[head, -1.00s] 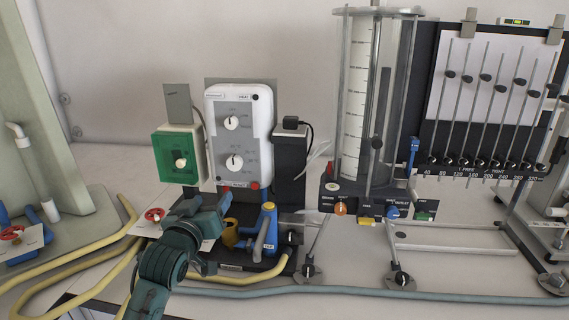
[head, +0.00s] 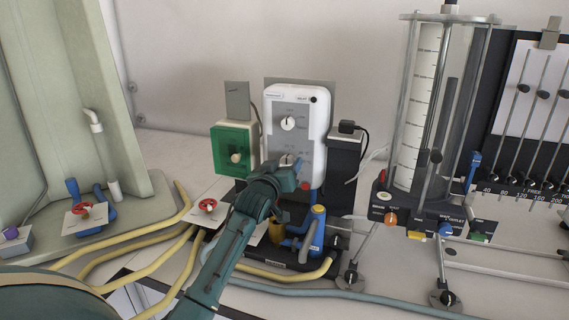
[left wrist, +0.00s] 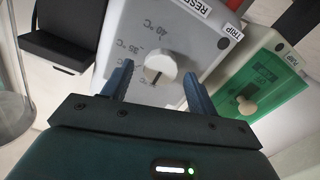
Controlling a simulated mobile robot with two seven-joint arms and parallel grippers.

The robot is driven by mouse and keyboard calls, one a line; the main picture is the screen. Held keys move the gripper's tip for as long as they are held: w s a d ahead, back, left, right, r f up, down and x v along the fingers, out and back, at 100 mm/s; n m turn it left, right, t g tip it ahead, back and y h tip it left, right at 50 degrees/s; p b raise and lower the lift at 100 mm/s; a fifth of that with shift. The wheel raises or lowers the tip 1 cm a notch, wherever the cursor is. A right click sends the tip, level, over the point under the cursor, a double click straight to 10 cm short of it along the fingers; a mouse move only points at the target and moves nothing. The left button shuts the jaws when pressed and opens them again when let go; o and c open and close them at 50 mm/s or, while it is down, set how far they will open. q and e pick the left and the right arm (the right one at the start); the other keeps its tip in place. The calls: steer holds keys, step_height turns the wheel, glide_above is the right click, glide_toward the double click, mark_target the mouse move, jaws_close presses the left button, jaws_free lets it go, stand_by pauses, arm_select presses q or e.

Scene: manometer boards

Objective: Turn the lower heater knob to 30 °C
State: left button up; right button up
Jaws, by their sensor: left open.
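The white heater box (head: 318,125) with a grey face stands upright at the back of the bench. Its lower knob (head: 286,159) is partly hidden by my left gripper (head: 290,172) in the head view. In the left wrist view the white round lower knob (left wrist: 160,68) has a dark pointer line, and 40 °C and 35 °C marks show beside it. My left gripper (left wrist: 158,72) is open, with one finger on each side of this knob. A gap shows on both sides, and the knob is not gripped. My right gripper is not in view.
The upper knob (head: 288,123) sits above. A green box (head: 232,150) with a knob stands to the left. A black block (head: 345,160) with a cable is on the right. A blue pump (head: 312,232) and yellow hoses (head: 135,262) lie below.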

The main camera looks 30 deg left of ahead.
arm_select(q)
steer(key=shift+w, duration=0.35)
steer(key=shift+c, duration=0.2)
steer(key=c, duration=1)
steer(key=shift+o, duration=0.2)
steer(key=m, duration=0.4)
steer(key=shift+m, duration=0.4)
steer(key=m, duration=0.4)
steer(key=shift+d+f+m, duration=0.1)
steer(key=shift+m, duration=0.5)
